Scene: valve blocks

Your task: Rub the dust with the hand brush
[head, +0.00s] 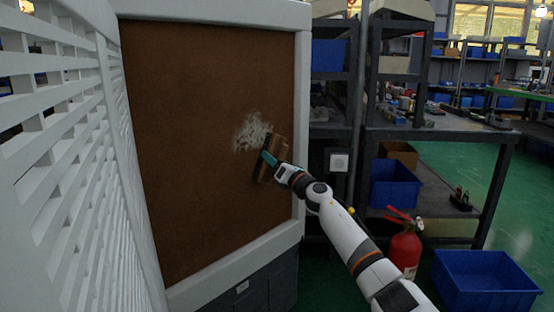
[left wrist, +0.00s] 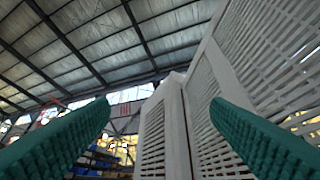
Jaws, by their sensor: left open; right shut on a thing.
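The dust (head: 251,132) is a pale grey-white smudge on the upright brown panel (head: 190,180) in the head view. My right gripper (head: 272,160) is shut on the hand brush (head: 264,168), just below and to the right of the dust. The brush has a wooden-looking body and a dark edge on its left. Its upper end is close to the lower edge of the dust. I cannot tell whether its bristles touch the panel. My left gripper (left wrist: 160,125) is open and empty in the left wrist view, with its two green ribbed fingers apart.
A white slatted screen (head: 60,160) stands close on the left. White frame edges (head: 301,120) border the panel. To the right are dark shelves (head: 440,132), a blue bin (head: 485,282), another blue bin (head: 394,185) and a red fire extinguisher (head: 405,248) near my right arm.

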